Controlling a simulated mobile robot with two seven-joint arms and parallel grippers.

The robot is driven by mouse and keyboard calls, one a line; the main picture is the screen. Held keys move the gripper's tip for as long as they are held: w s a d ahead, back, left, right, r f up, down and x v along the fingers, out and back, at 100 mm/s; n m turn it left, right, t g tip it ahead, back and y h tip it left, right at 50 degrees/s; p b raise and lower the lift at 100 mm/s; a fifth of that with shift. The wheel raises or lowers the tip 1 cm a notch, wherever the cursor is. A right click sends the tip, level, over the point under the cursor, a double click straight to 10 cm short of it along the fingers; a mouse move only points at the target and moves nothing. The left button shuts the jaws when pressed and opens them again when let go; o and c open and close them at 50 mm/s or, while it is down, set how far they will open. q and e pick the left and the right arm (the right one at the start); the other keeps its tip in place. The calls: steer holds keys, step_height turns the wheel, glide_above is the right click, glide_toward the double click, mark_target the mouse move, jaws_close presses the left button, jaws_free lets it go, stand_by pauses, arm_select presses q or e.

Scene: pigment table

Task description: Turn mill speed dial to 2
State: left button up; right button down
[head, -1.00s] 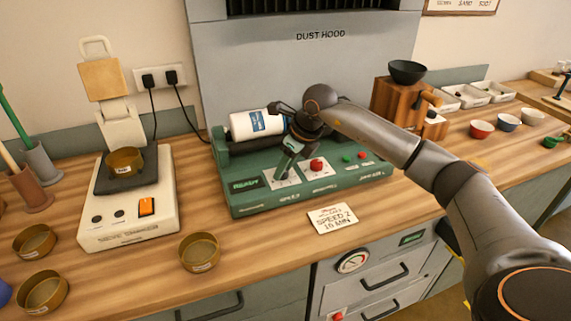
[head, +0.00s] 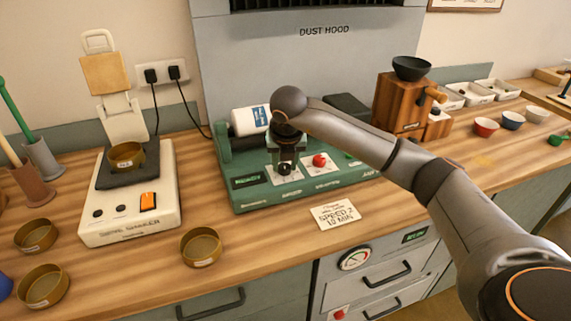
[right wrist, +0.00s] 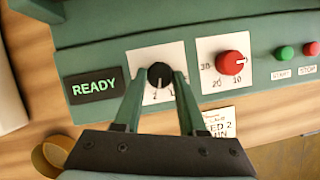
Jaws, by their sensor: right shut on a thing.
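The green mill (head: 335,192) stands on the wooden counter under the dust hood, its panel lit "READY". The black speed dial (right wrist: 159,75) sits on a white plate; in the head view (head: 284,169) it is just below my right gripper (head: 286,158). In the right wrist view my right gripper (right wrist: 159,79) has its green fingers on either side of the dial, shut on it. The dial's pale mark points roughly down toward the plate's numbers, but the exact setting is too small to read. My left gripper is not in view.
A red dial (right wrist: 231,63) is close by on the right, followed by green START (right wrist: 284,53) and red STOP (right wrist: 311,48) buttons. A white jar (head: 250,121) lies on the mill. A "SPEED 2 10 MIN" card (head: 335,214) lies in front.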

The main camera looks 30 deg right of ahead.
steer(key=shift+m, duration=0.6)
steer(key=shift+h, duration=0.3)
steer(key=shift+c, duration=2.4)
jaws_free()
steer(key=v, duration=1.2)
steer(key=shift+r, duration=0.35)
steer(key=shift+w, duration=0.15)
